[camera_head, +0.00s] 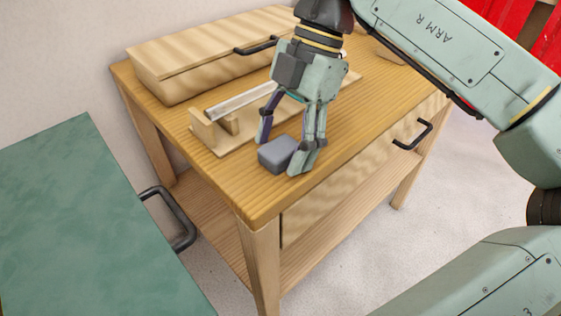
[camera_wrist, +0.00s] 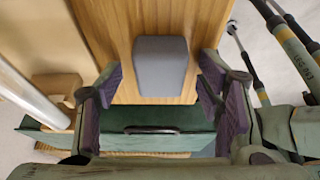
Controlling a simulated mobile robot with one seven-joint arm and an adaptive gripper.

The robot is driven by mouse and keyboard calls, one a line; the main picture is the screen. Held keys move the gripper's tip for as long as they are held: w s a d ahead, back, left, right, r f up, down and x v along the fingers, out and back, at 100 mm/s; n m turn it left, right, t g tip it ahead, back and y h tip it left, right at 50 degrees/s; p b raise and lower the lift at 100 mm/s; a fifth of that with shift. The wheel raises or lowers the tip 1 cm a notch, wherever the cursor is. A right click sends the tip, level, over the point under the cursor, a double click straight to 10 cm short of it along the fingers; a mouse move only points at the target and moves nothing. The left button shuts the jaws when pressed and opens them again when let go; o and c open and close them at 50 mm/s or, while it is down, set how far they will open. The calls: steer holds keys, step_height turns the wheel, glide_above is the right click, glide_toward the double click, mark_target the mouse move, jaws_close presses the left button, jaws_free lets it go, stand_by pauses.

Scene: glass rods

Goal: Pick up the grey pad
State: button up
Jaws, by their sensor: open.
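The grey pad (camera_head: 277,153) is a small block lying on the wooden table top (camera_head: 225,182), near its front corner. In the wrist view the grey pad (camera_wrist: 162,66) shows at the upper middle, between and beyond the fingers. My gripper (camera_head: 282,142) is open and low over the table. One finger is behind the pad and the other is at its right side. I cannot tell whether a finger touches the pad.
A glass rod (camera_head: 240,100) rests on a wooden stand (camera_head: 203,132) just behind my gripper. A wooden box (camera_head: 190,62) with a dark handle stands at the back. A green surface (camera_head: 85,210) with a dark handle is at left. The table's front edge is close to the pad.

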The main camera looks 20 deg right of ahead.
mark_target(283, 144)
steer(key=c, duration=1)
steer(key=shift+r, duration=0.15)
step_height(283, 144, up, 18)
steer(key=p, duration=1.5)
steer(key=o, duration=0.3)
steer(key=c, duration=0.4)
